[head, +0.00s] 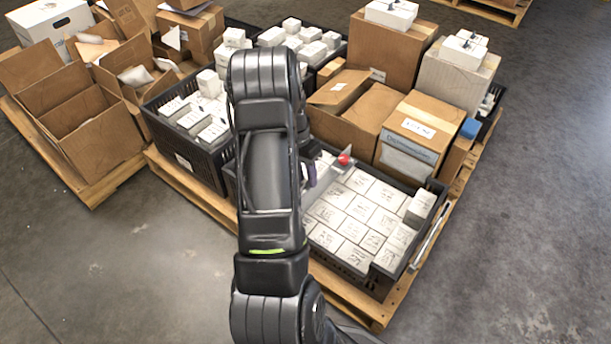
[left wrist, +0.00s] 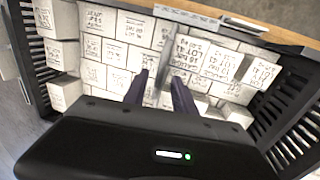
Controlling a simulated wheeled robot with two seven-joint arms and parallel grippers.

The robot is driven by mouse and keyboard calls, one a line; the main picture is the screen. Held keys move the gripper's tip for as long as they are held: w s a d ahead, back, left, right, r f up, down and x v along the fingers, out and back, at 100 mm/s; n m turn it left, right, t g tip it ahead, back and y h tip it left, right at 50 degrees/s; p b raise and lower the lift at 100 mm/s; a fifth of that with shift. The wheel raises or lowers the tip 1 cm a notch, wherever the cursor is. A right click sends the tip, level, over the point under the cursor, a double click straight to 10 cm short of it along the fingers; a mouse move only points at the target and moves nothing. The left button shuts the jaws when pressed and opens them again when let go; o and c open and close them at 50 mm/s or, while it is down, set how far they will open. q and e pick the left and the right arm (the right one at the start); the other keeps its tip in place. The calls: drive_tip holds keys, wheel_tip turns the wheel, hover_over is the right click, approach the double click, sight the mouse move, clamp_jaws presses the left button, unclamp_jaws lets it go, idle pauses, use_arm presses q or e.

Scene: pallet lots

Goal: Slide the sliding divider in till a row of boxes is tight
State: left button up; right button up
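A black crate (head: 352,277) holds rows of white printed boxes (head: 352,229), which also fill the left wrist view (left wrist: 115,52). A grey divider with a red knob (head: 344,160) shows near the crate's back left in the head view, partly hidden by my arm. My left gripper (head: 308,180) is over the crate's left part, mostly hidden behind my arm. In the left wrist view its two dark fingers (left wrist: 160,93) stand apart, with a thin grey upright strip between them, apparently the divider. I cannot tell whether they touch it. My right gripper is out of view.
One white box (head: 420,205) stands higher than the others at the crate's right. Cardboard boxes (head: 421,131) crowd the pallet behind. Another black crate of boxes (head: 194,147) is at the left. The floor at the right is clear.

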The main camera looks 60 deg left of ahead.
use_arm(q)
wheel_tip(320, 180, up, 7)
drive_tip(key=a+p, duration=0.1)
drive_tip(key=p, duration=0.1)
drive_tip(key=shift+s+a+r+p, duration=0.15)
drive_tip(key=shift+s+a+p, duration=0.1)
drive_tip(key=shift+p, duration=0.05)
idle(0.4)
